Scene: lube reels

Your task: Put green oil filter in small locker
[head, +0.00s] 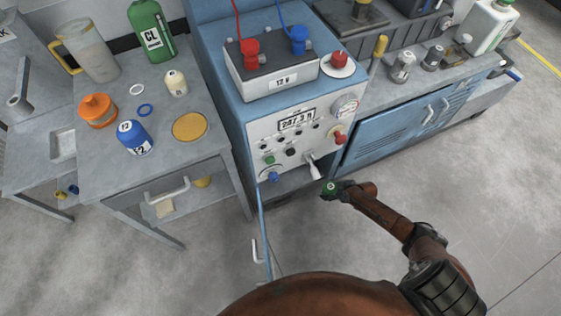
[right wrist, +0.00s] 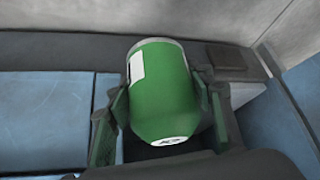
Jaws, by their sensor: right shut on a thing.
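The green oil filter (head: 329,188) is held by my right gripper (head: 333,190) in front of the blue cabinet with the gauge panel. In the right wrist view the filter (right wrist: 163,88) sits between the two fingers, with a white label on its side and a marked white spot on its near end. The small locker (head: 286,188) appears to be the low opening under the panel; its interior is mostly hidden. Its blue door (head: 262,232) stands open toward me, seen nearly edge-on with a pale handle. My left gripper is out of view.
A lever (head: 313,168) sticks out just above the held filter. The floor at right is clear.

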